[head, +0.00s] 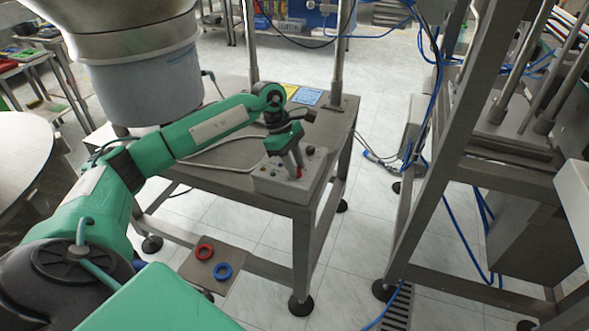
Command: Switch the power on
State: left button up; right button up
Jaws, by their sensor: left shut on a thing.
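A light grey control box (268,184) sits near the right front corner of the metal table. It carries a small red switch (299,172), a few dark knobs and small green buttons on its top and front. My left arm comes in from the left, and my left gripper (295,168) points down at the box, with its fingertips at the red switch. The gripper is shut on the switch, whose position is partly hidden by the fingers. My right gripper does not show.
Red (204,251) and blue (222,271) rings lie on a low plate. Metal posts rise behind the box. A tall frame (425,170) with blue cables stands right, across a floor gap.

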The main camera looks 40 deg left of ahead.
pick_arm(q)
jog(key=shift+w+m+g+b, duration=0.15)
jog(key=shift+m+g+b, duration=0.75)
jog(key=shift+m, duration=1.2)
jog(key=shift+c, duration=0.2)
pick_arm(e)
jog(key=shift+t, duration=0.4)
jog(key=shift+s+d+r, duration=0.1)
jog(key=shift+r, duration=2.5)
pick_arm(q)
jog(key=shift+r, duration=0.1)
jog(key=o, duration=1)
jog(key=v, duration=1.3)
jog(key=shift+r, duration=0.4)
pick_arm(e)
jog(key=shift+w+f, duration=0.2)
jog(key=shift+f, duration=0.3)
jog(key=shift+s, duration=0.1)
